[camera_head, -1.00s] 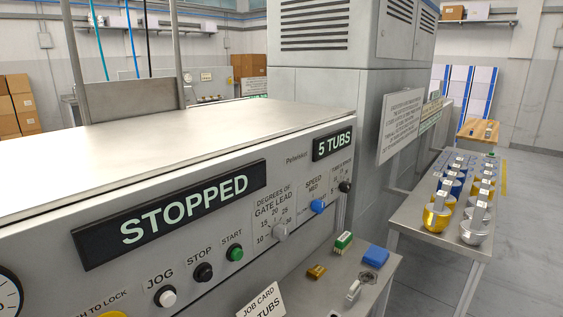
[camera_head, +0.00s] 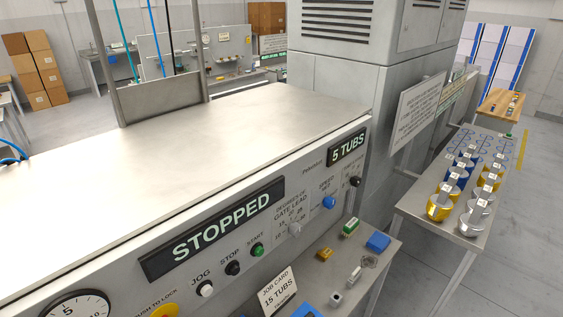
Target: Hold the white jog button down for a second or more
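The white jog button (camera_head: 206,289) sits on the grey control panel under the label JOG, low in the picture. Nothing touches it. To its right are the black stop button (camera_head: 233,268) and the green start button (camera_head: 257,250). The large display (camera_head: 222,228) above them reads STOPPED. The small display (camera_head: 348,149) at the panel's right end reads 5 TUBS. Neither of my grippers shows in the view.
A yellow push-to-lock button (camera_head: 164,311) and a dial gauge (camera_head: 75,306) are left of the jog button. A job card (camera_head: 279,293) reading 15 TUBS stands on a small shelf with several small items.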

